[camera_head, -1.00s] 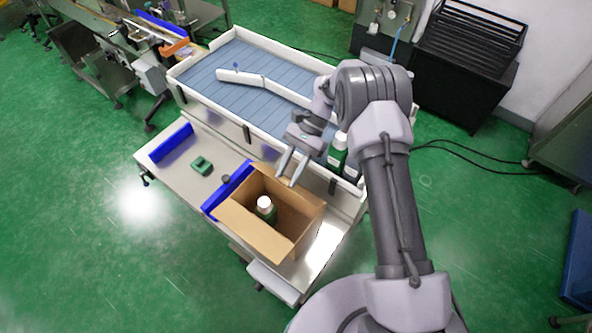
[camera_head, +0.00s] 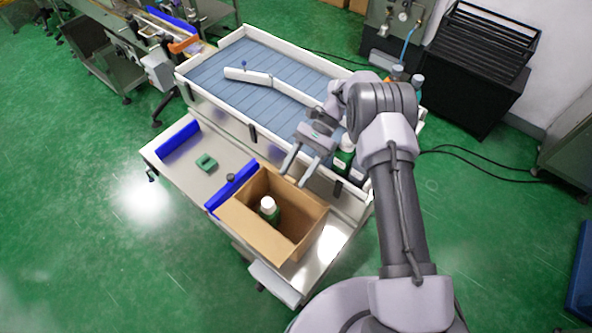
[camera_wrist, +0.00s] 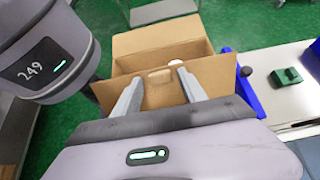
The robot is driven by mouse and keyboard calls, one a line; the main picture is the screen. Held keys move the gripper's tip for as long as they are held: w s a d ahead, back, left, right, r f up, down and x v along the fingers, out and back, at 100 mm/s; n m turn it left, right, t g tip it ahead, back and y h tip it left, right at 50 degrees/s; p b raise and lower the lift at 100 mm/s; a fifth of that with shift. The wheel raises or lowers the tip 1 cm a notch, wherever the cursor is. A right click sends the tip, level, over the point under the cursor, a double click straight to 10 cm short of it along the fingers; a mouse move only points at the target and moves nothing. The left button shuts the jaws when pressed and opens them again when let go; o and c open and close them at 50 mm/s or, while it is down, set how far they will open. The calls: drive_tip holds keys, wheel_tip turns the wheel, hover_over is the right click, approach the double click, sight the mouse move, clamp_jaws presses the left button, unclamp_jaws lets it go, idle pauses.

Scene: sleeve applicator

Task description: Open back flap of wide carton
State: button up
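The wide carton (camera_head: 256,233) is brown cardboard and stands on the metal side shelf with its top open. A flap on its front side, toward the camera, slants outward. A green bottle (camera_head: 268,206) with a white cap stands inside. My gripper (camera_head: 294,178) is open and empty at the carton's back edge, by the conveyor. In the wrist view the carton (camera_wrist: 160,36) lies ahead, its far flap leaning outward. My gripper (camera_wrist: 161,77) has its two fingers apart over the near side of the carton. Whether the fingers touch cardboard I cannot tell.
A blue guide (camera_head: 231,190) stands along the carton's left side, with a green block (camera_head: 206,163) beyond it. Green bottles (camera_head: 344,155) stand on the conveyor (camera_head: 265,85) close behind my gripper. The left part of the shelf (camera_head: 185,170) is mostly clear.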

drive_tip(key=shift+r, duration=0.15)
drive_tip(key=r, duration=0.2)
drive_tip(key=r+p, duration=0.1)
drive_tip(key=shift+s+d+r, duration=0.1)
drive_tip(key=shift+s+r, duration=0.25)
drive_tip(key=s+d+r+p, duration=0.1)
drive_tip(key=s+d, duration=0.4)
drive_tip(key=s, duration=0.9)
drive_tip(key=shift+s+p, duration=0.2)
drive_tip(key=shift+p, duration=0.6)
